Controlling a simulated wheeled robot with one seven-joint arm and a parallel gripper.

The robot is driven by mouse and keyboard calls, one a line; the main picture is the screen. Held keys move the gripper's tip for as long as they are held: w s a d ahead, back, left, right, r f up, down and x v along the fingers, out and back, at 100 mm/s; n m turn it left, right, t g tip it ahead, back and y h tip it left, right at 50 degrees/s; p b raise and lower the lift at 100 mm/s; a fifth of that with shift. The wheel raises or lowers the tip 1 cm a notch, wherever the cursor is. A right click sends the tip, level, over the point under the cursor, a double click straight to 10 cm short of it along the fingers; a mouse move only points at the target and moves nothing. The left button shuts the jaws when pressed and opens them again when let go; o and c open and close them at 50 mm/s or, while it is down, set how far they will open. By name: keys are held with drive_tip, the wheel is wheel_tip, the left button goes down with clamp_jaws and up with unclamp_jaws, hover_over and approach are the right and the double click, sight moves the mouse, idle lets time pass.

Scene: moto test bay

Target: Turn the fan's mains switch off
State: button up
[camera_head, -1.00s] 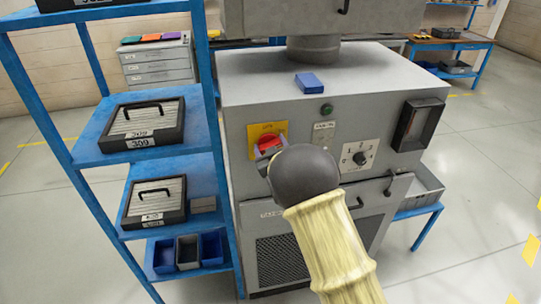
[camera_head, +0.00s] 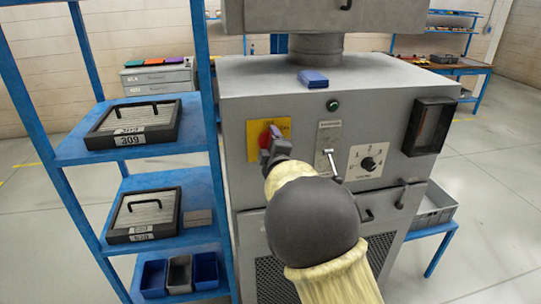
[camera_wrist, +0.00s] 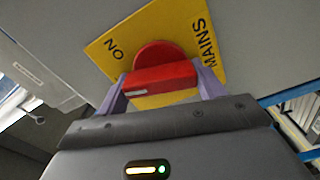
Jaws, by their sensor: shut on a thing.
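The mains switch is a red rotary knob (camera_head: 265,139) on a yellow plate (camera_head: 254,150) on the front of the grey cabinet. In the wrist view the red knob (camera_wrist: 160,79) sits between the two purple fingers of my gripper (camera_wrist: 162,92), which is shut on it. The yellow plate (camera_wrist: 130,35) there reads "ON" at the left and "MAINS" at the right. In the head view my gripper (camera_head: 271,139) meets the knob from the front, and hides part of it and of the plate.
Right of the plate are a lever (camera_head: 331,164), a green button (camera_head: 332,105), a dial (camera_head: 369,163) and a dark-framed gauge (camera_head: 428,127). A blue shelf rack (camera_head: 75,155) with cases and bins stands close at the left. A blue object (camera_head: 313,77) lies on the cabinet top.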

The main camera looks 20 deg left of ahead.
drive_tip(key=shift+a+f+n+b, duration=0.1)
drive_tip(key=shift+f+n+b, duration=0.05)
drive_tip(key=shift+n+b, duration=1.3)
drive_tip(key=shift+n, duration=0.25)
drive_tip(key=o, duration=1)
drive_tip(key=shift+s, duration=0.1)
drive_tip(key=b+v, duration=0.3)
drive_tip(key=v, duration=1.4)
drive_tip(key=shift+s, duration=0.1)
